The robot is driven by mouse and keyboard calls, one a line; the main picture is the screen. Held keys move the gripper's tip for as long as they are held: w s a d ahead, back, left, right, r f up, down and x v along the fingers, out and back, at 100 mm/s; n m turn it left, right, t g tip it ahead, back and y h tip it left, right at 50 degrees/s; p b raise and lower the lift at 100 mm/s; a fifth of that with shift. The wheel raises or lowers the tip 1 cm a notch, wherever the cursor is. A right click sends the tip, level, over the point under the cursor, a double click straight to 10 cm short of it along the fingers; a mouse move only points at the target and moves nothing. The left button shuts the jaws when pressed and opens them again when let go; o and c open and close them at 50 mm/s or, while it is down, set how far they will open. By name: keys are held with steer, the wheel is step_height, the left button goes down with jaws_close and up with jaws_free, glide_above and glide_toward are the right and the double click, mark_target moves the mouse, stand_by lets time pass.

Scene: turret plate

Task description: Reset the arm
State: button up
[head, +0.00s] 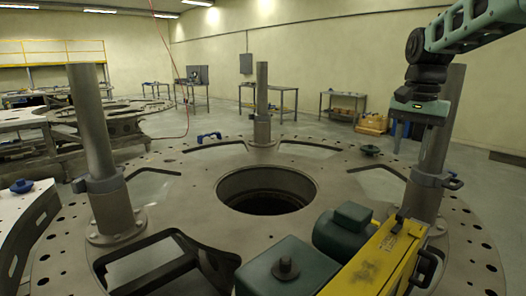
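My arm reaches in from the upper right in the head view, with teal and black links. Its end, my gripper (418,107), hangs in the air in front of the right post (436,150), above the turret plate (200,185). Its fingers are too small and dark to tell whether they are open or shut. I see nothing clearly held in it.
Upright posts stand on the plate at the left (95,130) and back (262,100). The plate has a round central hole (266,190). A yellow beam (375,265) and a green motor housing (343,232) lie at front right. Worktables (268,88) line the back.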

steer(key=s+a+f+n+b, duration=0.1)
steer(key=s+a+f+n, duration=0.3)
steer(key=s+a, duration=0.3)
steer(key=s+a+f+n+b, duration=0.1)
steer(key=s+a+f+n, duration=0.3)
steer(key=s+a, duration=0.3)
steer(key=s+a+f+n, duration=0.5)
steer(key=s+a+f, duration=0.1)
steer(key=a, duration=0.3)
steer(key=shift+s+f+y+b, duration=0.35)
steer(key=shift+s+y+b, duration=0.05)
steer(key=shift+s, duration=0.2)
steer(key=s+f+n, duration=0.4)
steer(key=s, duration=0.5)
steer(key=shift+s+a+f+b, duration=0.2)
steer(key=shift+a+f+b, duration=0.1)
steer(key=shift+a+f, duration=0.1)
steer(key=shift+c, duration=0.2)
